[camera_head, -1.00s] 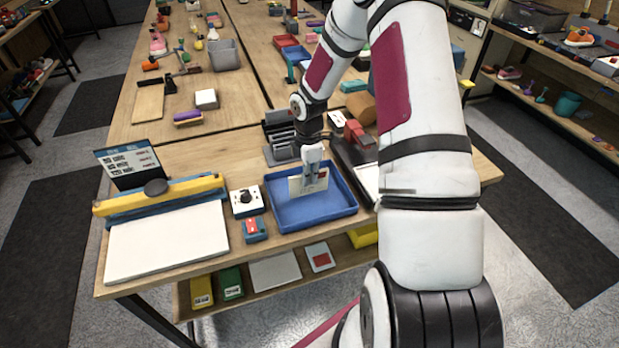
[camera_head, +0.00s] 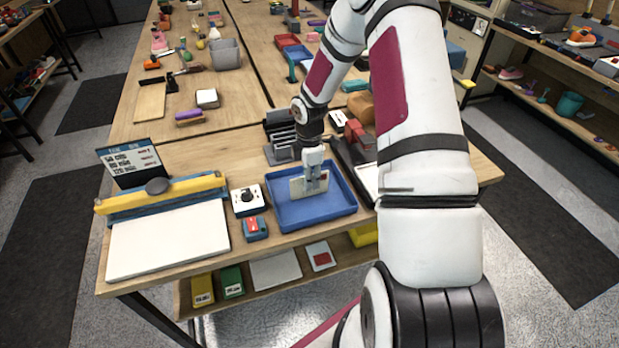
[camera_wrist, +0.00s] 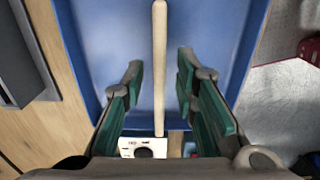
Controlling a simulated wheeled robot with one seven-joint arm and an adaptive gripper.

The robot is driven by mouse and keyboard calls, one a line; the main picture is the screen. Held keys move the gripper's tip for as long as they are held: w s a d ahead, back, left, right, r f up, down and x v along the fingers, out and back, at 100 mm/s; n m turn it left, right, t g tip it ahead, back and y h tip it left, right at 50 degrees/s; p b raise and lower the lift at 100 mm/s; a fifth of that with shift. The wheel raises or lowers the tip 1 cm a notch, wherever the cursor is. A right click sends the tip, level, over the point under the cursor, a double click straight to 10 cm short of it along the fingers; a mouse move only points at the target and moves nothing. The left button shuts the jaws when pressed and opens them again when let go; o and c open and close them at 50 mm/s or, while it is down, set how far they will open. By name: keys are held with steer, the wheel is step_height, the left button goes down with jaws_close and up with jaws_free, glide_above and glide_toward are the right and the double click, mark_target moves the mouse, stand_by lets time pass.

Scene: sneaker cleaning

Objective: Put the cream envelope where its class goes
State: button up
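The cream envelope (camera_head: 297,188) stands on edge in the blue tray (camera_head: 284,218), with a small reddish mark on its face. In the wrist view the envelope (camera_wrist: 160,65) shows edge-on as a thin cream strip over the blue tray floor. My gripper (camera_head: 314,182) is down at the envelope in the head view. In the wrist view my gripper (camera_wrist: 160,98) has its green-padded fingers apart, one on each side of the envelope, with a visible gap on both sides. Whether the envelope's lower edge touches the tray floor cannot be told.
Left of the tray are a white device with a black knob (camera_head: 246,199), a blue-and-red block (camera_head: 255,228) and a white board with a yellow bar (camera_head: 168,240). A dark slotted rack (camera_head: 281,133) stands behind the tray. A sign (camera_head: 131,162) stands at back left.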

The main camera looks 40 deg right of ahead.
steer(key=s+a+r+m+t+h+b, duration=0.1)
steer(key=s+a+r+m, duration=0.1)
steer(key=r, duration=0.9)
steer(key=s+a+r+m+h, duration=0.1)
steer(key=a+r, duration=0.2)
steer(key=r, duration=0.9)
steer(key=s+a+r+m+t+y, duration=0.1)
steer(key=s+a+r+m+t, duration=0.1)
steer(key=s+a+r+m, duration=0.4)
steer(key=s+a+r+m+t+y, duration=0.1)
steer(key=s+a+r+m, duration=0.4)
steer(key=s, duration=0.9)
step_height(320, 180, up, 3)
steer(key=shift+a+f+m+t, duration=0.1)
steer(key=shift+a+m+t, duration=0.3)
steer(key=shift+a+t, duration=0.6)
steer(key=shift+a, duration=0.15)
